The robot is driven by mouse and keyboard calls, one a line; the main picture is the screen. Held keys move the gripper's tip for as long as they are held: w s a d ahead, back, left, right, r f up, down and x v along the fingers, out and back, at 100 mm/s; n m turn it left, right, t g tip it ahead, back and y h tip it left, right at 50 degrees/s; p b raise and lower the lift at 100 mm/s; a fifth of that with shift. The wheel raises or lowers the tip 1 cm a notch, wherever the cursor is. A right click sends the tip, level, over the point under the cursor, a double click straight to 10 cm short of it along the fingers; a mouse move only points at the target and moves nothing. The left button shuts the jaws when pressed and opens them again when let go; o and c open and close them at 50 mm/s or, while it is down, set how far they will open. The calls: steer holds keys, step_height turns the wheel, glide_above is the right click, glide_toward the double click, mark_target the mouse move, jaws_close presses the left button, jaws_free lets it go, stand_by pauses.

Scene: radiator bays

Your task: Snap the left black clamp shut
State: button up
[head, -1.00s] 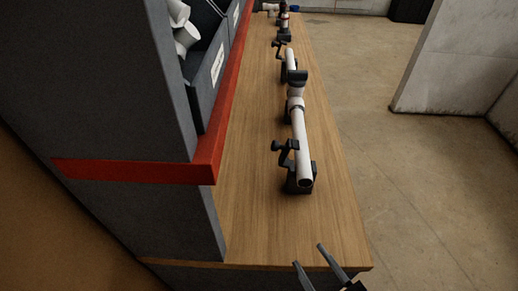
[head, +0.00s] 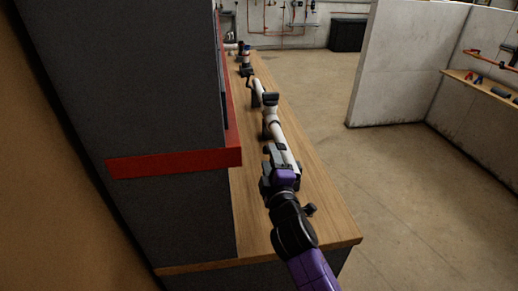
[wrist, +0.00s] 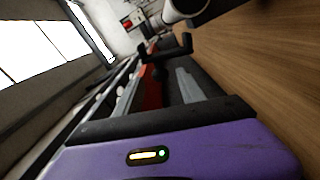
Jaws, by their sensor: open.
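A white pipe (head: 279,130) runs along the wooden bench and also shows at the top of the wrist view (wrist: 186,8). In the head view my gripper (head: 274,157) is over the pipe's near end and hides most of the near black clamp there. In the wrist view my gripper (wrist: 163,66) is open, with nothing seen held. A black clamp part (wrist: 186,43) stands just beyond the fingertips, apart from the palm. I cannot tell whether it touches a finger. A farther black clamp (head: 270,99) sits along the pipe line.
A dark grey cabinet with a red edge strip (head: 175,162) stands close on the left of the bench.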

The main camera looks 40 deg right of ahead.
steer(key=p+x, duration=0.1)
steer(key=x, duration=0.6)
steer(key=shift+w+d, duration=0.2)
steer(key=shift+w, duration=0.05)
jaws_close()
steer(key=shift+f, duration=0.1)
stand_by(1.1)
